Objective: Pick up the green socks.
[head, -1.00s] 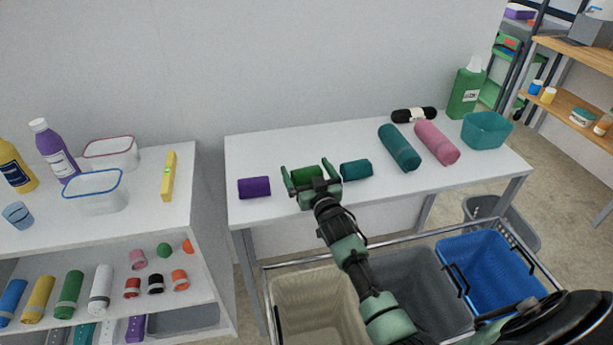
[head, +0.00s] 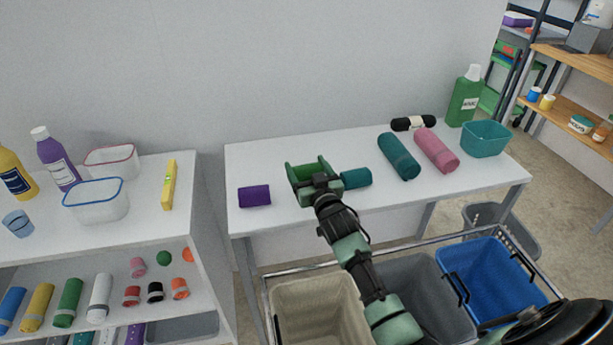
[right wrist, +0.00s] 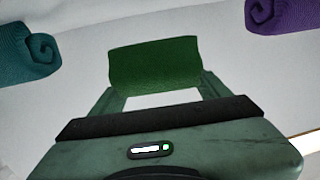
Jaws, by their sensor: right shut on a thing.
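The green socks (head: 307,171) are a small dark green roll between the fingers of my right gripper (head: 308,170), over the white table (head: 280,150). The right wrist view also shows the green roll (right wrist: 155,64) spanning the gap between the fingers (right wrist: 155,85). My right gripper is shut on it. Whether the roll is clear of the tabletop is hard to tell. My left gripper is not in view.
A purple roll (head: 254,196) lies left of the gripper and a teal roll (head: 356,178) close on its right. Larger teal (head: 398,156) and pink (head: 436,149) rolls lie further right. Laundry bins, including a blue one (head: 490,280), stand before the table.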

